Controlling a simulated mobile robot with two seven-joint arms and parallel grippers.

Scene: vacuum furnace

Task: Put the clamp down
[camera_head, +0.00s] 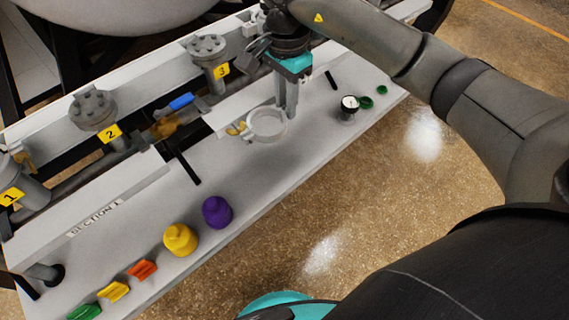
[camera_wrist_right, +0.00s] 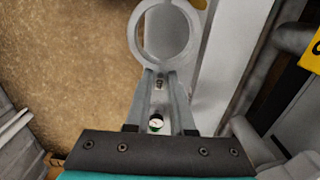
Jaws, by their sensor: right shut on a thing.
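The clamp (camera_head: 268,138) is a light grey ring with a brass-coloured part at its left side in the head view. My right gripper (camera_head: 289,109) points down and is shut on the ring's right side. In the right wrist view the clamp (camera_wrist_right: 166,64) shows as an open ring at the tips of my right gripper (camera_wrist_right: 163,78). The ring is at or just over the white table (camera_head: 235,170); I cannot tell if it touches. My left gripper is not in view.
A gauge (camera_head: 348,108) and green caps (camera_head: 366,102) stand to the right. A black bar (camera_head: 187,166) lies left of the clamp. Numbered valves (camera_head: 93,108) line the back. Bare table lies between clamp and bottles.

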